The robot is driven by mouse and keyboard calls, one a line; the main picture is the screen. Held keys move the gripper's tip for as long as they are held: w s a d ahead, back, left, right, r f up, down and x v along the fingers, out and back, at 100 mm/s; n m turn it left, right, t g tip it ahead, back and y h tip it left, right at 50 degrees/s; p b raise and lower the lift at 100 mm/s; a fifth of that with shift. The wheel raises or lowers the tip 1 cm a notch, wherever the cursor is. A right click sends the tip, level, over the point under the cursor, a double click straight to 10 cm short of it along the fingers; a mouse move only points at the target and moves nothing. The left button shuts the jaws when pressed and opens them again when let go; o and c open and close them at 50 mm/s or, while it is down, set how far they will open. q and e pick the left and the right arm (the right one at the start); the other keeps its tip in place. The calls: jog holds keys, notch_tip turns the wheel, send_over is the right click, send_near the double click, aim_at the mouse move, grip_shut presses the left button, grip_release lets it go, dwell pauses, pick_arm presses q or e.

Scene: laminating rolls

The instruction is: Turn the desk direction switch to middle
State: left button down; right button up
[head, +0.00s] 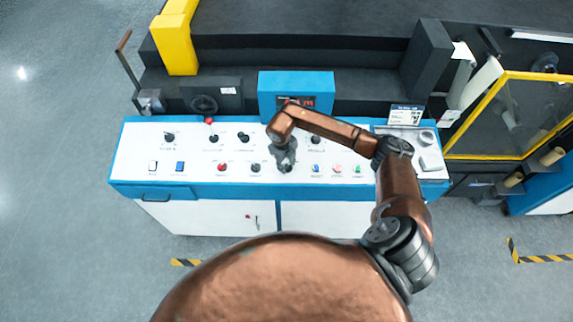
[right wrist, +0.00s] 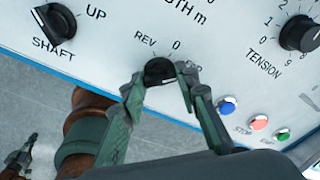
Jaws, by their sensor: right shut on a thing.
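The direction switch (right wrist: 160,69) is a small black knob on the white panel, with REV to its upper left, 0 above it and a third label partly covered by a finger. My right gripper (right wrist: 162,84) is shut on this knob, one green-grey finger on each side. I cannot tell which mark the knob points to. In the head view my right gripper (head: 286,166) reaches down onto the panel and hides the knob. My left gripper is outside the head view; a small dark gripper-like part shows at the lower left of the right wrist view, its jaws unclear.
The SHAFT knob (right wrist: 54,23) is at the upper left and the TENSION dial (right wrist: 299,34) at the right. Blue (right wrist: 228,106), red (right wrist: 259,123) and green (right wrist: 282,134) buttons sit right of the gripper. A blue display box (head: 296,84) stands behind the panel.

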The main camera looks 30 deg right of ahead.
jog(key=shift+f+n+b, duration=0.1)
jog(key=shift+n+b, duration=0.9)
jog(key=shift+b, duration=0.2)
jog(key=n+b, duration=0.3)
jog(key=shift+h, duration=0.3)
jog(key=shift+n+t+b, duration=0.3)
jog(key=shift+n+b, duration=1.25)
jog(key=shift+n, duration=0.35)
jog(key=o, duration=1.1)
jog(key=shift+o, duration=0.2)
jog(key=shift+a+r, duration=0.1)
jog(key=shift+r, duration=0.1)
